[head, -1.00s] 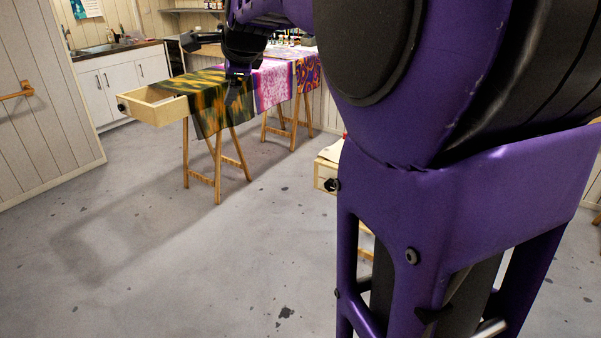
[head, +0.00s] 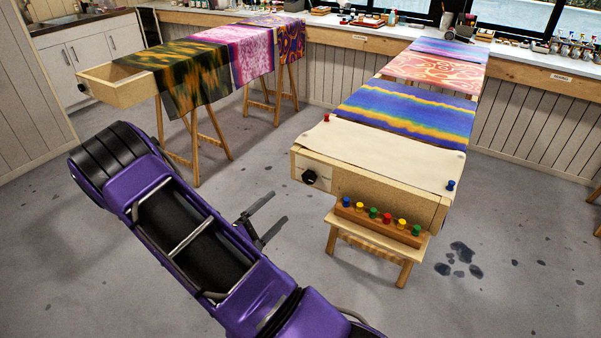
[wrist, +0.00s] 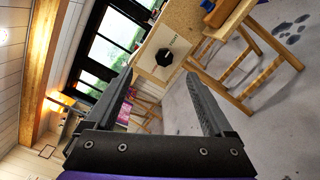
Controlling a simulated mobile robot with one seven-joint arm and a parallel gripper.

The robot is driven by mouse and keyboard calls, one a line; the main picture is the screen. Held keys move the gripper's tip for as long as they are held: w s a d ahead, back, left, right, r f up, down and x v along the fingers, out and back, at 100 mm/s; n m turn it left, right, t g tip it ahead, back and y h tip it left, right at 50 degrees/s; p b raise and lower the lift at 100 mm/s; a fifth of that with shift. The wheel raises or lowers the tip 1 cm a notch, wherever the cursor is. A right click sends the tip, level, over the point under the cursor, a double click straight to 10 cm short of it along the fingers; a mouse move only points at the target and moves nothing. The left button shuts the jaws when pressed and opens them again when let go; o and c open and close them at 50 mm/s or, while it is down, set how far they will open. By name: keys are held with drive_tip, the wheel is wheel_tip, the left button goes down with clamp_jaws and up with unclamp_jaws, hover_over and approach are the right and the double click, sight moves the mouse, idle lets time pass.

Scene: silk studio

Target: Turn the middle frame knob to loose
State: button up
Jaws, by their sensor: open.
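The frame with white cloth stretched on it (head: 385,150) stands right of centre in the head view. A black knob (head: 317,179) sits on a pale plate at its near left end. In the wrist view the knob (wrist: 164,57) is a dark many-sided disc just beyond the fingertips, roughly between them.
A rack of coloured pushpins (head: 380,217) stands on a small wooden stool (head: 376,242) below the frame's front. Another frame (head: 118,88) with its own black knob (head: 83,87) is at the left. Grey floor between the frames is clear.

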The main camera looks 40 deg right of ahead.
wheel_tip(320, 180, down, 2)
drive_tip(key=n+t, duration=0.1)
drive_tip(key=n, duration=0.1)
approach(308, 179)
drive_tip(key=shift+y, duration=0.4)
drive_tip(key=x, duration=0.9)
drive_tip(key=shift+s+r, duration=0.1)
drive_tip(key=shift+r, duration=0.15)
drive_tip(key=c, duration=1.4)
drive_tip(key=shift+o, duration=0.2)
